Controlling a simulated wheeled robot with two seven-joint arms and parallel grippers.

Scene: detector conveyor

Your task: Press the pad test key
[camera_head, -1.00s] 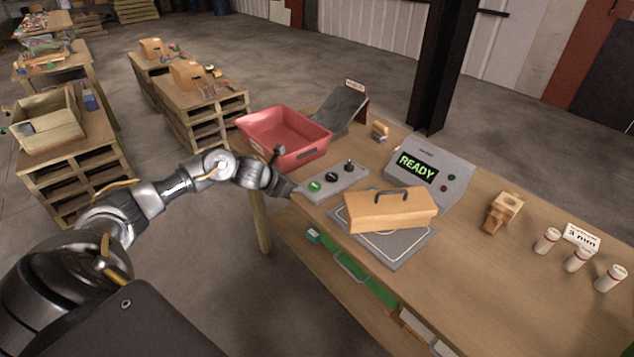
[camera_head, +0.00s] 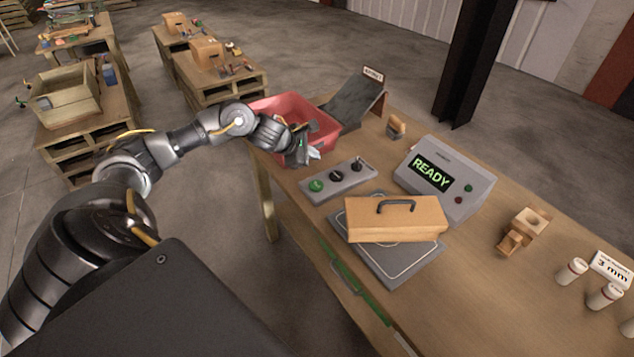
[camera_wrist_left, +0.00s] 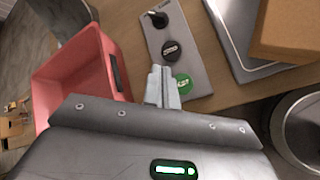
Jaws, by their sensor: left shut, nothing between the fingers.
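A grey control strip (camera_head: 357,181) lies on the bench with a green button (camera_head: 317,186), a black round control (camera_head: 337,175) and a black lever-like switch (camera_head: 357,165). In the left wrist view the green button (camera_wrist_left: 184,84) carries a partly readable label ending in "ST". My left gripper (camera_head: 310,155) is shut and empty, raised by the strip's left side in front of the red bin. In the left wrist view its fingertips (camera_wrist_left: 162,72) appear just left of the green button, overlapping the strip's edge; contact cannot be told. My right gripper is not in view.
A red bin (camera_head: 327,127) stands behind my left gripper. A wooden box with a handle (camera_head: 395,220) sits on the grey pad (camera_head: 385,268) right of the strip. A console reading READY (camera_head: 465,172) stands behind it. Wooden blocks (camera_head: 522,230) and white vials are further right.

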